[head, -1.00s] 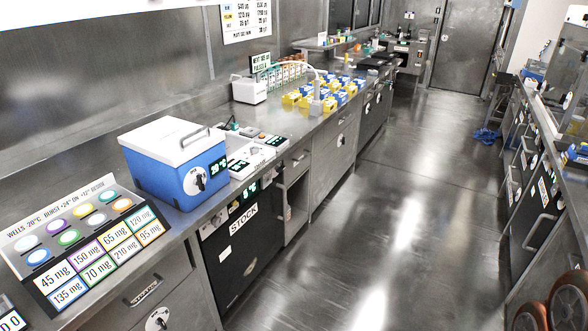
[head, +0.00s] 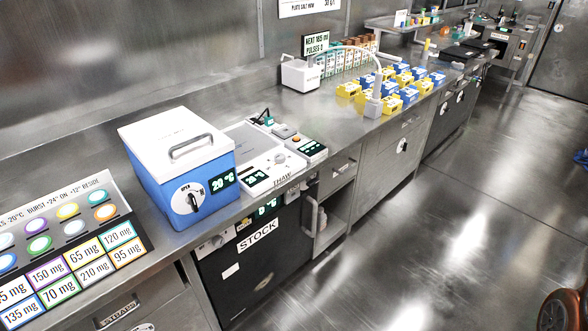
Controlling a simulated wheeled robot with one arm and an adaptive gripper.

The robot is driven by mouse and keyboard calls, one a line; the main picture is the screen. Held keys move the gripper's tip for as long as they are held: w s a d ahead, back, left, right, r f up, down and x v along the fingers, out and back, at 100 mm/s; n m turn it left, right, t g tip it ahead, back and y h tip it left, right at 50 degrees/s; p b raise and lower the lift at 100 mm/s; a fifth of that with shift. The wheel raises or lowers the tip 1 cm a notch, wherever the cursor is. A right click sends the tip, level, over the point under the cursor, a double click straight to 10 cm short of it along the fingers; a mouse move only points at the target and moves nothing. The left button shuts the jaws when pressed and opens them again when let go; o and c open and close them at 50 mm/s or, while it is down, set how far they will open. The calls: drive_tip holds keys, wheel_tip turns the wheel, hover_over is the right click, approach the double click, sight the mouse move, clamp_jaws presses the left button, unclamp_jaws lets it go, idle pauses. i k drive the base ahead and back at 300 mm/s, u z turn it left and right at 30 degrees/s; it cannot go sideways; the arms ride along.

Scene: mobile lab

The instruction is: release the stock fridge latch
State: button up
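The stock fridge (head: 238,272) is a black-fronted unit under the counter, left of centre, with a white STOCK label (head: 257,235). A small display and a white control plate (head: 216,241) sit along its top edge. A pale upright handle (head: 311,215) stands out at its right edge, by an open shelf bay. I cannot tell which part is the latch. The door looks shut. My gripper is not in view.
A blue box with a white lid (head: 182,170) and a THAW unit (head: 262,160) stand on the steel counter above the fridge. Yellow and blue blocks (head: 392,88) stand farther along. A brown wheel (head: 556,312) shows at lower right.

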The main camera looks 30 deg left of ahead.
sight(310, 181)
drive_tip(key=u, duration=0.9)
drive_tip(key=i, duration=0.95)
drive_tip(key=u, duration=0.95)
